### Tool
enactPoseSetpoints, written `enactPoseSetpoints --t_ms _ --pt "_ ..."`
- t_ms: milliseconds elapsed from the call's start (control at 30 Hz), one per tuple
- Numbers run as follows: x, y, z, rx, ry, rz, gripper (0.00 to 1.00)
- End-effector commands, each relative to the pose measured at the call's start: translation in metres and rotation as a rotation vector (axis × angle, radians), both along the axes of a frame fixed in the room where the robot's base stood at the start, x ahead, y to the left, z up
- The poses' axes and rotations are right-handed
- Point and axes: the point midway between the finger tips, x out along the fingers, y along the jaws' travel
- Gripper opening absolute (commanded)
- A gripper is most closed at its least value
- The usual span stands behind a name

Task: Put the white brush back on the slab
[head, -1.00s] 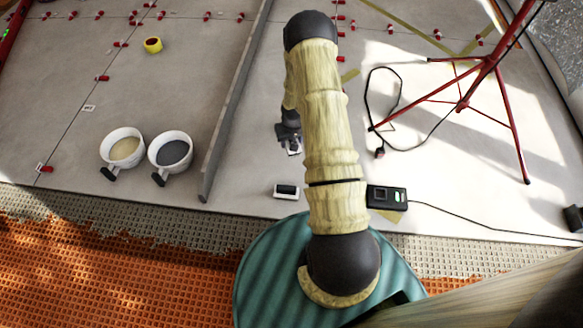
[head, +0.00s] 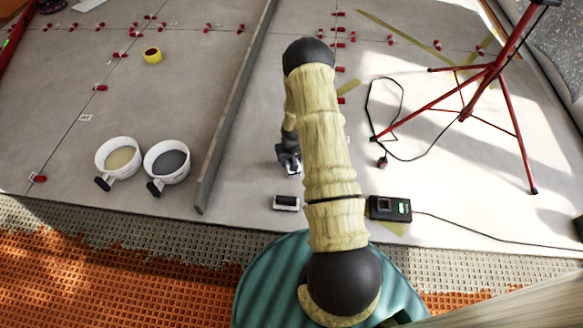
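My gripper (head: 291,163) is small in the head view, left of my forearm and partly hidden by it. It points down over the grey slab (head: 240,180). A small white thing, which looks like the white brush (head: 294,171), sits at its fingertips. Most of it is hidden, and whether it touches the slab is unclear. A separate small black and white block (head: 286,203) lies on the slab closer to me, near the front edge.
A black device (head: 390,209) with a cable lies right of my arm. A long grey bar (head: 222,145) stands left of my gripper. Two white buckets (head: 165,160) (head: 118,157) stand further left. A red tripod (head: 490,75) stands at right.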

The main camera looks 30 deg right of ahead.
Motion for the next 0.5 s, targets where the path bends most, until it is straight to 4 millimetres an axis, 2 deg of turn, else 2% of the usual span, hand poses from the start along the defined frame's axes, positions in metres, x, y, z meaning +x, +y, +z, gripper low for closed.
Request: enactPoseSetpoints --t_ms 167,400,500 --pt "0.0 0.0 -0.004 0.0 0.0 0.0 0.12" --pt "0.0 0.0 -0.035 0.0 0.0 0.002 0.12" --pt "0.001 0.0 -0.039 0.0 -0.001 0.002 0.12"
